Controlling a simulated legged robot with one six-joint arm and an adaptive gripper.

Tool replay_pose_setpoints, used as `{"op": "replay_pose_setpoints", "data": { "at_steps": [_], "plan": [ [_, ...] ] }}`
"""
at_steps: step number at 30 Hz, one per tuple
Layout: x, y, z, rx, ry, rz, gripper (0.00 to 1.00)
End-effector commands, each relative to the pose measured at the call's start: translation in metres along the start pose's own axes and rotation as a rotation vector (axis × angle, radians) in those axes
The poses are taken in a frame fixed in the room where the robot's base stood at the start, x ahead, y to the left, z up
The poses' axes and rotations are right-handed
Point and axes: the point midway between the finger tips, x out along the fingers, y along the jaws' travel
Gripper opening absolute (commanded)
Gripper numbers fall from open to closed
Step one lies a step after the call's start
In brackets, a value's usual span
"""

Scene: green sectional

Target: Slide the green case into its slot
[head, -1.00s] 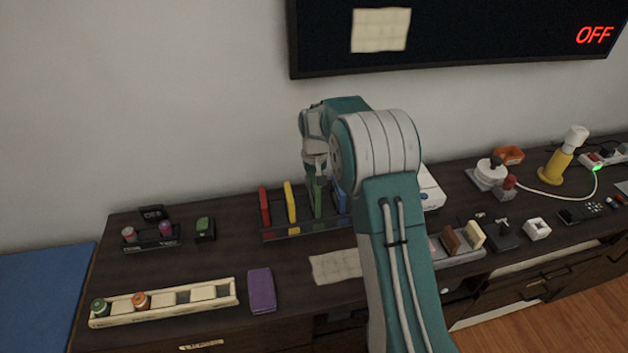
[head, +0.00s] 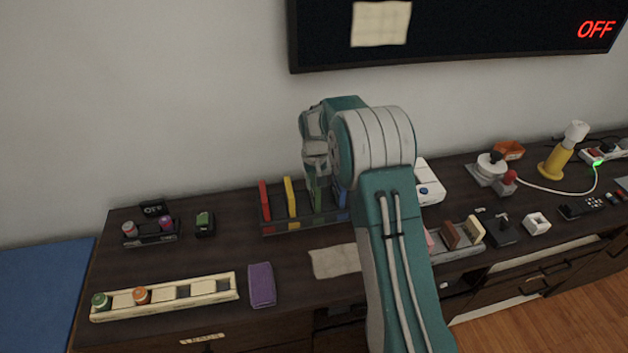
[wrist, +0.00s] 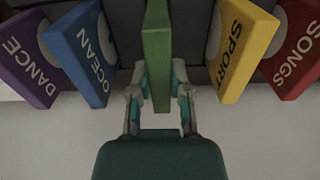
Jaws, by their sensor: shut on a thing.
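The green case (wrist: 157,50) is upright between the two fingers of my gripper (wrist: 158,95) in the wrist view, and my gripper is shut on it. In the head view the green case (head: 317,197) stands in the dark rack (head: 285,229), in the gap between the yellow case (head: 290,197) and the blue case (head: 342,198). My gripper (head: 318,180) is above it, partly hidden by my arm. The case's lower end is hidden behind the rack's front, so I cannot tell whether it touches the bottom.
The red SONGS case (wrist: 292,50) and yellow SPORT case (wrist: 241,48) are on one side in the wrist view. The blue OCEAN case (wrist: 80,50) and purple DANCE case (wrist: 28,58) are on the other. A purple item (head: 261,285) lies on the table in front.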

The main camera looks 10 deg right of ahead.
Motion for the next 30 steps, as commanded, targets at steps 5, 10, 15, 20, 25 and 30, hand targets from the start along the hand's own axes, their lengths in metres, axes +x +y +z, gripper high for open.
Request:
{"op": "replay_pose_setpoints", "data": {
  "at_steps": [5,10,15,20,25,30],
  "plan": [
    [0.004,0.000,0.000,0.000,0.000,0.000,0.00],
    [0.008,0.000,0.000,0.000,0.000,0.000,0.00],
    [0.007,0.000,0.000,0.000,0.000,0.000,0.65],
    [0.007,0.000,0.000,0.000,0.000,0.000,0.65],
    [0.007,0.000,0.000,0.000,0.000,0.000,0.65],
    [-0.011,0.000,-0.001,0.000,0.004,0.000,0.65]
  ]
}}
